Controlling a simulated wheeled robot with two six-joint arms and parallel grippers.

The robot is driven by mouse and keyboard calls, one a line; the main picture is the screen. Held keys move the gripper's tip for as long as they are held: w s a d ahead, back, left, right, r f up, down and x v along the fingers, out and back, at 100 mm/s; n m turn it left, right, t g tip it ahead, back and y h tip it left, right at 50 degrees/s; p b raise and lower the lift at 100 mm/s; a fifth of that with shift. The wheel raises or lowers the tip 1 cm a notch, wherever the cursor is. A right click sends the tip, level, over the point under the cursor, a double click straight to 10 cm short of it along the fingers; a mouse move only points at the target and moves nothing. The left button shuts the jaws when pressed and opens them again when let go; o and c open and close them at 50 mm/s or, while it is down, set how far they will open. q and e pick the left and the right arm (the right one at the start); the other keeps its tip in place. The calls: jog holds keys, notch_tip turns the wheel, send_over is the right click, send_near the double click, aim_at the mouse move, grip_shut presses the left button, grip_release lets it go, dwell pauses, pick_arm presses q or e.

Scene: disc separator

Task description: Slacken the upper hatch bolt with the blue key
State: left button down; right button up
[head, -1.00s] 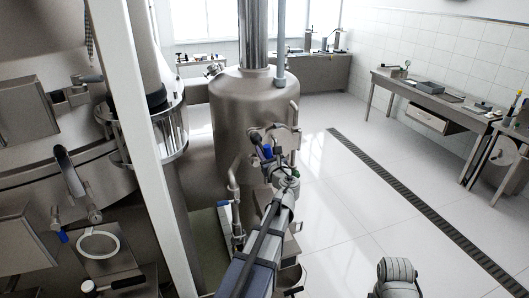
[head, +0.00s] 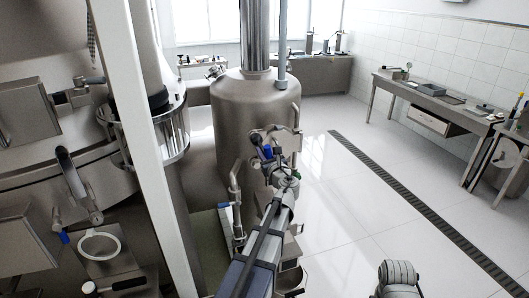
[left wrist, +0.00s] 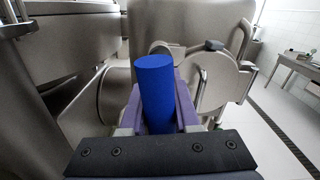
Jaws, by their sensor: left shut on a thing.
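My left gripper (head: 268,166) is shut on the blue key (head: 267,153), in front of the steel tank in the head view. In the left wrist view the key's blue round handle (left wrist: 155,92) stands upright between the purple fingers (left wrist: 157,115). The hatch (head: 288,136) is a small steel plate with a bent pipe-like frame, just behind the gripper. In the left wrist view the hatch (left wrist: 218,82) is behind and right of the key. The key's working end is hidden, and I cannot tell whether it touches the upper bolt.
The steel tank (head: 230,110) stands close behind the gripper. A pipe with a valve (head: 236,205) is to its left, and a white post (head: 150,150) is further left. The floor (head: 365,215) to the right is open, with a drain grate (head: 410,210) and a bench (head: 440,98).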

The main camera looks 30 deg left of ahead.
pick_arm(q)
jog(key=n, duration=0.6)
jog(key=shift+s, duration=0.15)
jog(key=shift+n, duration=0.4)
jog(key=n, duration=0.4)
jog(key=shift+f+n, duration=0.1)
jog(key=shift+n, duration=1.4)
jog(key=n, duration=0.2)
jog(key=shift+n, duration=0.3)
jog(key=n, duration=0.4)
jog(key=shift+d, duration=0.1)
